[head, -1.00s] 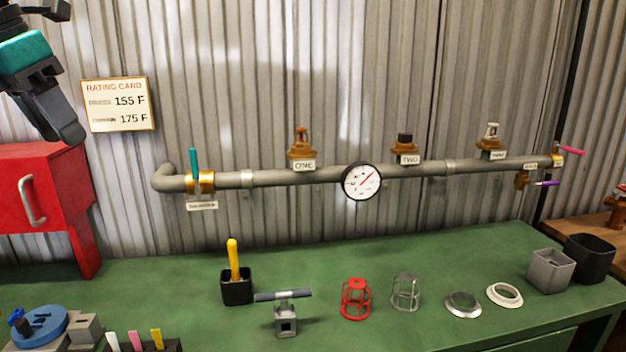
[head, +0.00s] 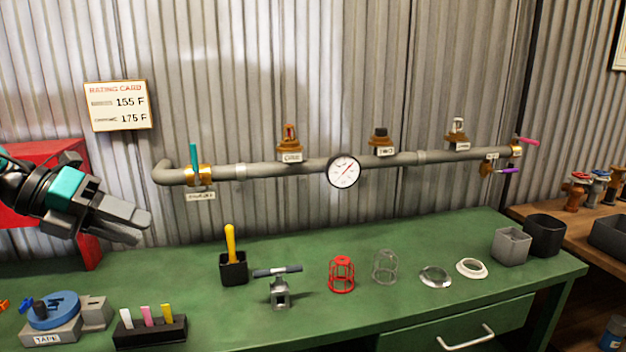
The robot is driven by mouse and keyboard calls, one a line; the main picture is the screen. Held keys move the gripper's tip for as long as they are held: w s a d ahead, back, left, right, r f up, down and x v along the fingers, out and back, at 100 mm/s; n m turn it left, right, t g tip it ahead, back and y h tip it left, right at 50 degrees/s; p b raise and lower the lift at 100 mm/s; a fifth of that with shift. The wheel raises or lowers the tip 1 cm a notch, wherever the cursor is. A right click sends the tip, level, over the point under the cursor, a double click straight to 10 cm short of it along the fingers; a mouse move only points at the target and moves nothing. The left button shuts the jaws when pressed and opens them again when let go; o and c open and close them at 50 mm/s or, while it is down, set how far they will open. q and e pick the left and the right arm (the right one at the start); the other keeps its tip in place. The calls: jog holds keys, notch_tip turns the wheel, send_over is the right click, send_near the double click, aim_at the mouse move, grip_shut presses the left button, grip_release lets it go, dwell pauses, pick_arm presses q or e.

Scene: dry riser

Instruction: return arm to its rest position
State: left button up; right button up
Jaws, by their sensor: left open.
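My left gripper (head: 140,228) is in the left part of the head view, at the end of my dark arm with a teal band. It is open and empty, with its two grey fingers pointing right. It is in front of the red cabinet (head: 85,240), which it partly hides, and above the green bench. It appears to touch nothing. My right gripper is not in view.
The green bench (head: 330,310) holds a yellow-handled tool in a black cup (head: 234,268), a grey T-handled tool (head: 279,288), a red cage (head: 341,275), a tape stand (head: 52,315) and bins (head: 510,246). A pipe with a gauge (head: 343,170) runs along the wall.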

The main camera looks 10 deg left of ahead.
pick_arm(q)
jog(key=s+d+f+n+t+y+p, duration=0.1)
jog(key=d+f+n+t, duration=0.35)
jog(key=f+n, duration=0.6)
jog(key=s+d+f+n+t+y, duration=0.1)
jog(key=d+f+n+t, duration=0.3)
jog(key=f+n, duration=0.7)
jog(key=s+d+f+n+g+y, duration=0.2)
jog(key=s+d+f+n, duration=0.3)
jog(key=f, duration=0.3)
jog(key=s+d+f+n+g+y, duration=0.2)
jog(key=s+d+f+n, duration=0.3)
jog(key=f, duration=0.3)
jog(key=shift+s+d+n+y+p, duration=0.35)
jog(key=shift+s+n+y, duration=0.15)
jog(key=shift+s, duration=0.3)
